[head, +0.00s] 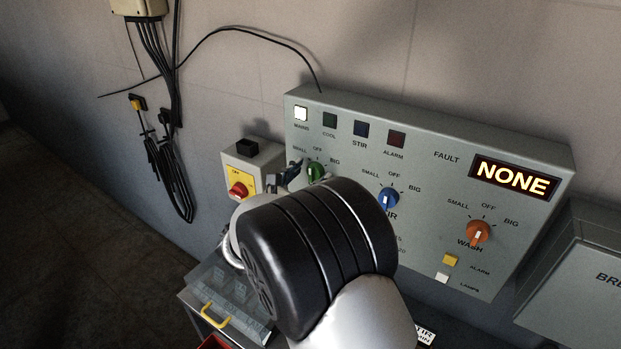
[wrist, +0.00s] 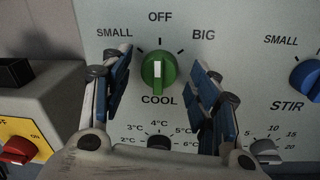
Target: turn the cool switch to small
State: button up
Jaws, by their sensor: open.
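The cool switch is a green round knob (wrist: 158,72) with a white pointer bar. In the wrist view its bar stands upright, in line with the OFF mark; SMALL is at its upper left and BIG at its upper right. It also shows in the head view (head: 315,171), partly hidden by my arm. My gripper (wrist: 157,80) is open, with one blue-padded finger on each side of the green knob. The fingers appear apart from the knob; I cannot tell how far they reach past its face. In the head view my gripper is mostly hidden behind my arm.
The grey panel (head: 430,150) also carries a blue stir knob (head: 388,199), an orange wash knob (head: 478,232) and a display reading NONE (head: 513,178). A box with a red switch (head: 238,190) stands at the panel's left. A small temperature knob (wrist: 160,142) sits below the green knob.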

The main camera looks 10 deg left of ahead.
jog(key=shift+w+d, duration=0.15)
jog(key=shift+w, duration=0.4)
jog(key=c, duration=1.1)
